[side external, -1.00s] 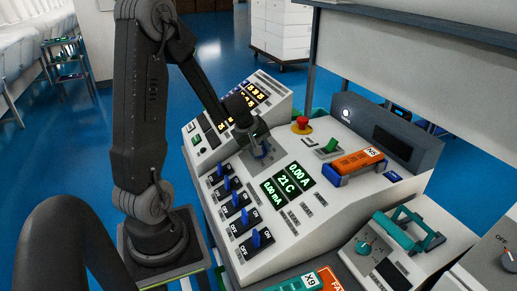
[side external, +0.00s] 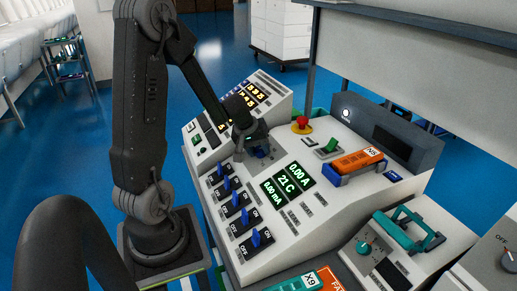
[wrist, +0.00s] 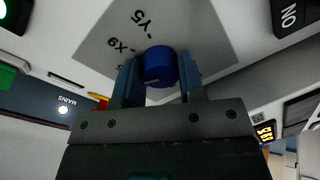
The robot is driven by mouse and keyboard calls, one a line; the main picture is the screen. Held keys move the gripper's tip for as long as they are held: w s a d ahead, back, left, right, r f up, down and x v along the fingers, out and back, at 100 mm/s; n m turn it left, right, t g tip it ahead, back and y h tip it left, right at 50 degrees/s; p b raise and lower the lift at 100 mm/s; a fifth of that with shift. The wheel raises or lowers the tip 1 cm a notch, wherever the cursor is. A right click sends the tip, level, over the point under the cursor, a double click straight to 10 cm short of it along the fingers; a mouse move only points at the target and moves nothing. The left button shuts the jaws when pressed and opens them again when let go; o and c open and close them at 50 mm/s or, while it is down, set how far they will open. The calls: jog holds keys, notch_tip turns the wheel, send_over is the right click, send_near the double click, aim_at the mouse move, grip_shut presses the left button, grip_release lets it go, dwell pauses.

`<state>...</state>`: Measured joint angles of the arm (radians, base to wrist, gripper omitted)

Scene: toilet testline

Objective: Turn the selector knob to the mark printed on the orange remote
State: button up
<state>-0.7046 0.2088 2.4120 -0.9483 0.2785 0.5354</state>
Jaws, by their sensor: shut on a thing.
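The blue selector knob (wrist: 159,62) sits on a grey plate printed with Y5, X9 and a third label that is mostly hidden. My gripper (wrist: 159,74) has a finger on each side of the knob and is shut on it. A faint pale line shows on the knob's lower left; where it points is hard to tell. In the side view my gripper (side external: 257,151) is down on the sloped console (side external: 305,222), largely hiding the knob. The orange remote (side external: 356,161) lies in a blue holder on the console; its white label is small and sideways, perhaps X5.
Several blue toggle switches (side external: 241,216) and green displays (side external: 288,184) are close to my gripper. A red emergency button (side external: 302,123) and green rocker (side external: 328,146) stand behind. A teal-handled box (side external: 405,243) stands right.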

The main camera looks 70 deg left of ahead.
dwell(0.3)
jog(key=o, duration=0.9)
jog(key=shift+r, duration=0.15)
jog(key=v, duration=1.3)
jog(key=shift+s+r, duration=0.15)
jog(key=shift+r, duration=0.1)
jog(key=shift+d, duration=0.1)
jog(key=s+d+r+m, duration=0.1)
jog(key=s+d+m, duration=0.1)
jog(key=d+m, duration=0.2)
jog(key=s+d+r+m, duration=0.1)
jog(key=d+m, duration=0.3)
jog(key=d, duration=0.7)
jog(key=s+d+r+m, duration=0.2)
jog(key=s+d+m, duration=0.1)
jog(key=d, duration=0.5)
jog(key=shift+s+m+t+h, duration=0.3)
jog(key=shift+m+t, duration=0.1)
jog(key=shift+m, duration=0.2)
